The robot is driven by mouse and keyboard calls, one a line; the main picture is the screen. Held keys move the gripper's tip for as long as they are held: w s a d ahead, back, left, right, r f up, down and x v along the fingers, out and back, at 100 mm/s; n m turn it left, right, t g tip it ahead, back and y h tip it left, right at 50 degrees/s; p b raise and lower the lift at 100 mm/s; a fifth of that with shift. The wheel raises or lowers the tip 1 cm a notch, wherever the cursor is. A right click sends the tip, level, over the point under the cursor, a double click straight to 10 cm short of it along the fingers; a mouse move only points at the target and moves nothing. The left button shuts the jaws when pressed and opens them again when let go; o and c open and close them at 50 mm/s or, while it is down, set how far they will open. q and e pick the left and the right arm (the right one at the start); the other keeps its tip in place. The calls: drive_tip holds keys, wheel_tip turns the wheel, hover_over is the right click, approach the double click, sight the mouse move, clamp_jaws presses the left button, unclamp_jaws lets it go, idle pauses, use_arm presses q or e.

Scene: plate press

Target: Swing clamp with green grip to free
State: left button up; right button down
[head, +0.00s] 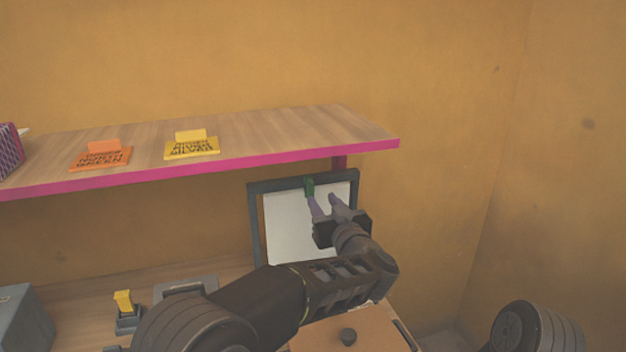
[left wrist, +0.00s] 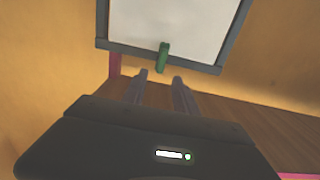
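The clamp's green grip (head: 309,186) sits at the top edge of a dark frame (head: 256,222) holding a white sheet (head: 285,228). My left gripper (head: 323,200) is in front of the frame, its fingers spread and pointing up toward the grip. In the left wrist view the green grip (left wrist: 163,57) lies just beyond the gap between the two open fingertips (left wrist: 160,75). No contact between fingers and grip is clear. The rest of the clamp is hidden or too small to tell. My right gripper does not show.
A pink-edged shelf (head: 372,148) runs above and behind the frame's top. An orange plate (head: 100,158) and a yellow plate (head: 192,149) lie on it.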

sight(312, 187)
use_arm(q)
drive_tip(key=p+x, duration=0.2)
drive_tip(key=x, duration=0.4)
drive_tip(key=shift+w+a+r, duration=0.1)
drive_tip(key=shift+w+r, duration=0.05)
drive_tip(key=shift+w+a+p, duration=0.2)
drive_tip(key=shift+w+p, duration=0.1)
drive_tip(key=shift+w, duration=0.25)
clamp_jaws()
idle(0.4)
